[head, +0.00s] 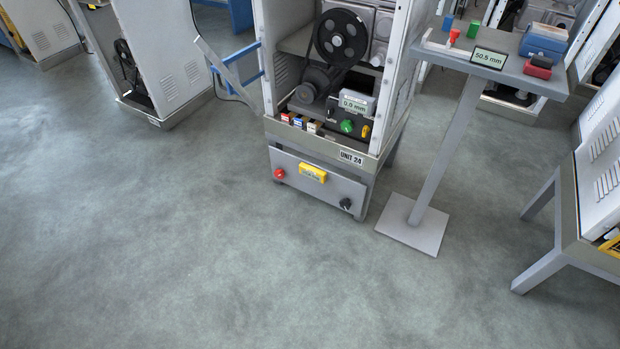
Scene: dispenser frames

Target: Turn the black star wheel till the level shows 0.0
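A dispenser frame labelled UNIT 24 (351,157) stands in the upper middle of the head view. A small black knob (346,204), which looks like the star wheel, sits at the right of its lower front panel. Its lobes are too small to make out. A small display (355,103) inside the frame seems to read 0.9 mm, though the last digit is hard to tell. A second display (489,58) on the side stand reads 50.5 mm. Neither of my grippers is in view.
A green knob (347,126) and a black pulley (341,52) are inside the frame. The stand's base plate (413,225) lies close right. The floor in front is clear.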

